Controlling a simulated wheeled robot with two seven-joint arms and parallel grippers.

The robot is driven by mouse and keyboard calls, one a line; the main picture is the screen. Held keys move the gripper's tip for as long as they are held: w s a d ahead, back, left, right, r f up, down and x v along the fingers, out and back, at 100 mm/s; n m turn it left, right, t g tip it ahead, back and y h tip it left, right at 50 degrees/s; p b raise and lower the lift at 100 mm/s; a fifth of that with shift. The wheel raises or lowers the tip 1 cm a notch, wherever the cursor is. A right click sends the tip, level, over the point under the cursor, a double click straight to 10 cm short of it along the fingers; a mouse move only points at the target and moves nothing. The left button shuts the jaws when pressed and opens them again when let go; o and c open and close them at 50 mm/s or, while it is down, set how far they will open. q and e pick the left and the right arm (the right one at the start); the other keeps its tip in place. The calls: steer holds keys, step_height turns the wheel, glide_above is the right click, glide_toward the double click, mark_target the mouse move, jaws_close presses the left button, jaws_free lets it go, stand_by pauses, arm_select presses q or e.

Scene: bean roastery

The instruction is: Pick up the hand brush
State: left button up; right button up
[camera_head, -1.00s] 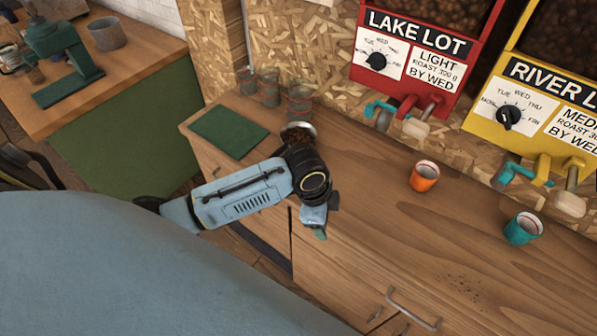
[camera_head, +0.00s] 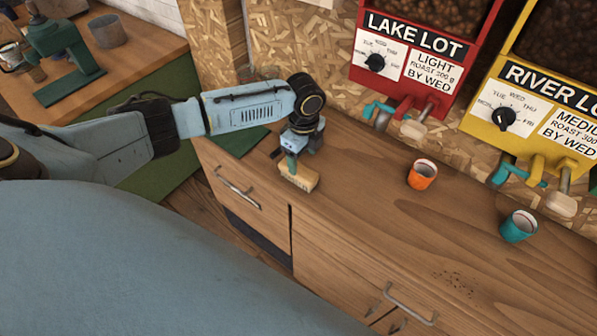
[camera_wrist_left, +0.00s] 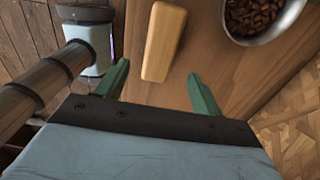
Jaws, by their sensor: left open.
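The hand brush (camera_head: 300,177) lies on the wooden counter, near its front edge, with a pale tan block showing below my left gripper (camera_head: 291,162). In the left wrist view the brush (camera_wrist_left: 163,42) shows as a smooth yellow-tan block ahead of and between the green fingers. My left gripper (camera_wrist_left: 158,72) is open, with a finger on either side and clear gaps to the brush. In the head view the gripper and wrist cover part of the brush. My right gripper is in neither view.
A metal bowl of beans (camera_wrist_left: 262,22) stands close to the brush. An orange cup (camera_head: 422,174) and a teal cup (camera_head: 519,226) stand to the right. A green mat (camera_head: 240,140) lies at left, partly covered by my arm. Spilled grounds (camera_head: 458,281) lie at front right.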

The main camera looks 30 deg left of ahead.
mark_target(302, 171)
arm_select(q)
steer(key=shift+s+f, duration=0.1)
steer(key=shift+f, duration=3.45)
steer(key=shift+c, duration=0.5)
steer(key=c, duration=1)
